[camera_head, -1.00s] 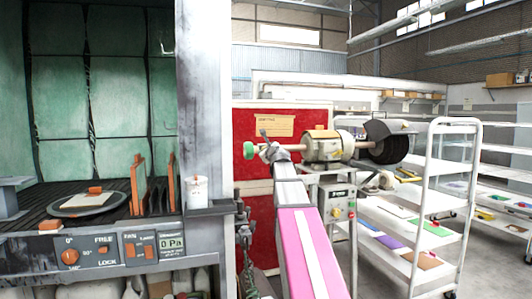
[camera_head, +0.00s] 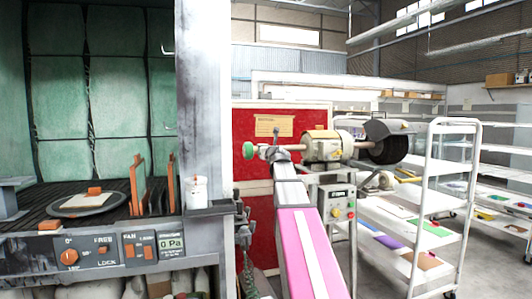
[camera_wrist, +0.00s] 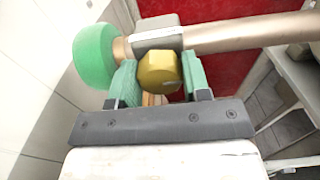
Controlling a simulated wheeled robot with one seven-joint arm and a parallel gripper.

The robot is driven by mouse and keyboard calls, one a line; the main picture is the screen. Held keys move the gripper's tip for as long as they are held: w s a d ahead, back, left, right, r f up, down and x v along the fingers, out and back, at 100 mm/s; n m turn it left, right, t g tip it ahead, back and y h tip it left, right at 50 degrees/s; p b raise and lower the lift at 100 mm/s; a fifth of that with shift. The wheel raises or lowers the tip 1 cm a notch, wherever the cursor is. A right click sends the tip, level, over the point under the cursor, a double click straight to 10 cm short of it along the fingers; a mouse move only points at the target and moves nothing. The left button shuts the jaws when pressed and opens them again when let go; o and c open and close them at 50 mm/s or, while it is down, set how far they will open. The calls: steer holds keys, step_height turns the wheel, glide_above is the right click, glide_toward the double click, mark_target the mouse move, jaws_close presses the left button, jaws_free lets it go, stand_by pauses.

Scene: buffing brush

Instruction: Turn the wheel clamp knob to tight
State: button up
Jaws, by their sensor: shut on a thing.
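The wheel clamp knob (camera_wrist: 158,72) is a gold, faceted piece, seen in the wrist view under a grey clamp block (camera_wrist: 158,38) on the machine's shaft. My gripper (camera_wrist: 158,80) has its two green-padded fingers on either side of the knob and is shut on it. A green buffing wheel (camera_wrist: 93,58) sits on the shaft end just left of the knob; it also shows in the head view (camera_head: 249,150). In the head view my gripper (camera_head: 268,152) is at the shaft's left end, and the knob is hidden there. The knob's tight mark cannot be read.
The buffing machine's motor (camera_head: 322,146) stands right of my gripper, with a dark brush wheel (camera_head: 388,142) beyond it. A control box (camera_head: 338,205) is below. A white shelf cart (camera_head: 452,185) stands at right, a grey cabinet (camera_head: 100,240) at left, and a red panel (camera_head: 250,118) behind.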

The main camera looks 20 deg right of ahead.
steer(key=shift+f, duration=0.1)
stand_by(0.3)
steer(key=o, duration=0.9)
steer(key=shift+s, duration=0.1)
steer(key=s, duration=1)
steer(key=shift+s, duration=0.35)
